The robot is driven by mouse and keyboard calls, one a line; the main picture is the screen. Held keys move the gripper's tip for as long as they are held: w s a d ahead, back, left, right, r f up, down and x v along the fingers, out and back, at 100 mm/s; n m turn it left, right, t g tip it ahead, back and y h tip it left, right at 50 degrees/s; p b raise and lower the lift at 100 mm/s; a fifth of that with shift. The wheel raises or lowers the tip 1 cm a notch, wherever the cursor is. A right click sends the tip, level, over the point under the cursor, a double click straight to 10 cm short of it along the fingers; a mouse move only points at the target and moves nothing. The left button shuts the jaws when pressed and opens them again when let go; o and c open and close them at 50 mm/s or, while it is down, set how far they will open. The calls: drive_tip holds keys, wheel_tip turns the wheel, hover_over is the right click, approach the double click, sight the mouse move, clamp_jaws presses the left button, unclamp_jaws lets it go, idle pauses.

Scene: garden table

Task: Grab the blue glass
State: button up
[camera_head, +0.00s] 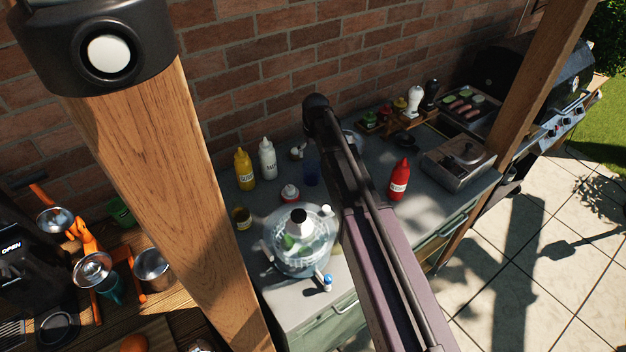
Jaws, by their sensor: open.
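My arm crosses the middle of the view from the bottom right up to a dark joint near the brick wall. I cannot make out my gripper or its fingertips, so its place relative to the glass cannot be told.
A large clear drink dispenser (302,246) stands in front of the glass. Mustard (245,170) and white (267,158) bottles stand to its left. A red bottle (399,180) stands right of my arm. A wooden post (165,190) blocks part of the left side.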

drive_tip(key=b, duration=0.5)
approach(311, 170)
drive_tip(key=shift+s+a+f, duration=0.1)
drive_tip(key=shift+s+f, duration=0.4)
drive_tip(key=shift+f, duration=0.2)
drive_tip(key=shift+s+f, duration=0.5)
drive_tip(key=shift+f, duration=0.2)
drive_tip(key=shift+f, duration=0.1)
drive_tip(key=f+b, duration=0.4)
drive_tip(key=f, duration=0.1)
drive_tip(key=shift+w+a+b, duration=0.1)
drive_tip(key=shift+w+b, duration=0.2)
drive_tip(key=shift+w, duration=0.1)
drive_tip(key=c, duration=1)
